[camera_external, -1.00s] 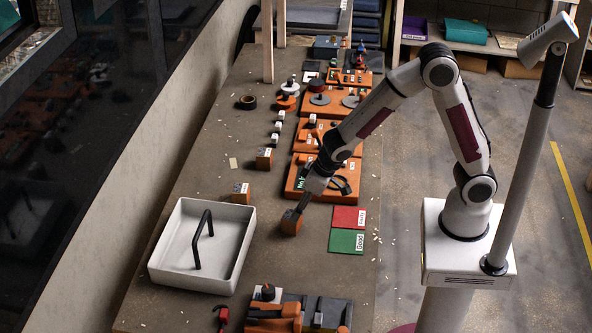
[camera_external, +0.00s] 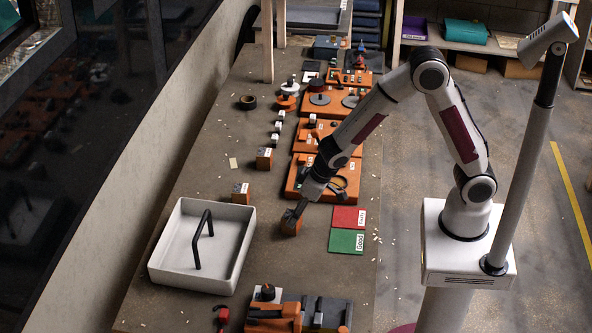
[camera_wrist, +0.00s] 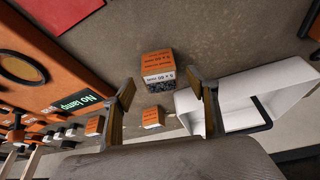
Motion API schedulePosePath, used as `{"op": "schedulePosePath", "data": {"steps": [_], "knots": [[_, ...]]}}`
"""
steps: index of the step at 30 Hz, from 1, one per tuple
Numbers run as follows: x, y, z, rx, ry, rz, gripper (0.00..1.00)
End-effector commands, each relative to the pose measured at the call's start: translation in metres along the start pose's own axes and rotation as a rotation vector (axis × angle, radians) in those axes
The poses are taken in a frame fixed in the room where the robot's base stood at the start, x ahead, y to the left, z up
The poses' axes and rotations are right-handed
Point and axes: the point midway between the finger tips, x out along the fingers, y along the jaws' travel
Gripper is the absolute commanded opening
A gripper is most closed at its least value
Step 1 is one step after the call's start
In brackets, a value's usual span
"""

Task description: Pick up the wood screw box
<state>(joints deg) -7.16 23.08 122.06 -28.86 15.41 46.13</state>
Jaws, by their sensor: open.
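A small orange-brown box (camera_external: 290,223) stands on the table at my gripper's tip. In the wrist view this box (camera_wrist: 158,68) shows an orange top with small dark print, a white label and a dark lower front. My gripper (camera_external: 294,212) reaches down to it from the upper right; in the wrist view my gripper (camera_wrist: 168,95) is open, with one finger on each side and the box seen between and beyond the tips. I cannot tell whether the fingers touch it. Two similar boxes stand farther back, one near the tray (camera_external: 240,194) and one behind (camera_external: 264,159).
A white tray (camera_external: 168,268) with a black handle stands to the left. Red (camera_external: 345,218) and green (camera_external: 343,242) mats lie to the right. Orange fixtures (camera_external: 315,180) line the back right; tools and parts (camera_external: 275,318) lie in front. Bare table surrounds the box.

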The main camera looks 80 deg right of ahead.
Motion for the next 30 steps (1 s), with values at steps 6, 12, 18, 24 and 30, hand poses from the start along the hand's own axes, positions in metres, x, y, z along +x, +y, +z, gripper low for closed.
{"op": "schedulePosePath", "data": {"steps": [6, 12, 18, 24, 30], "knots": [[0.0, 0.0, 0.0, 0.0, 0.001, 0.0, 0.58], [0.004, 0.0, 0.0, 0.001, -0.001, 0.0, 0.58], [0.018, 0.0, -0.001, 0.001, -0.001, 0.0, 0.58], [0.036, 0.0, -0.002, 0.0, 0.0, 0.0, 0.58], [0.049, 0.0, -0.001, 0.0, 0.0, 0.0, 0.58]]}}
